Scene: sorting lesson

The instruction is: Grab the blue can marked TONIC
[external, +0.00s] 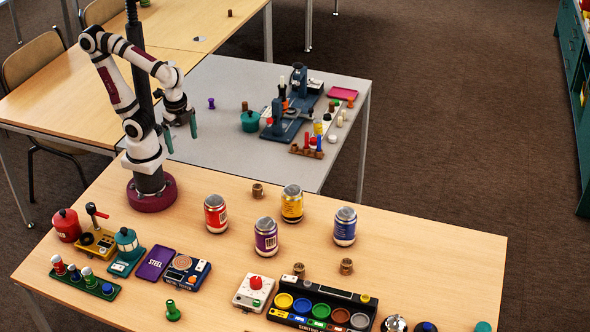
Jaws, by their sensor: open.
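A blue can (345,226) with a silver top stands upright on the front wooden table, rightmost of the cans. Its lettering is too small to read. My gripper (181,131) is open and empty, fingers pointing down, raised at the upper left near the table's back edge. It is well apart from the blue can, to its left and farther back. A yellow can (291,204), a purple can (266,236) and a red can (215,213) stand upright to the left of the blue can.
Small brown pieces stand behind the cans (258,190) and in front (346,266). A black sorting tray (345,296) with coloured cups lies along the front. Devices, including a red-buttoned box (253,292), fill the front left. The wooden table (430,250) is clear right of the blue can.

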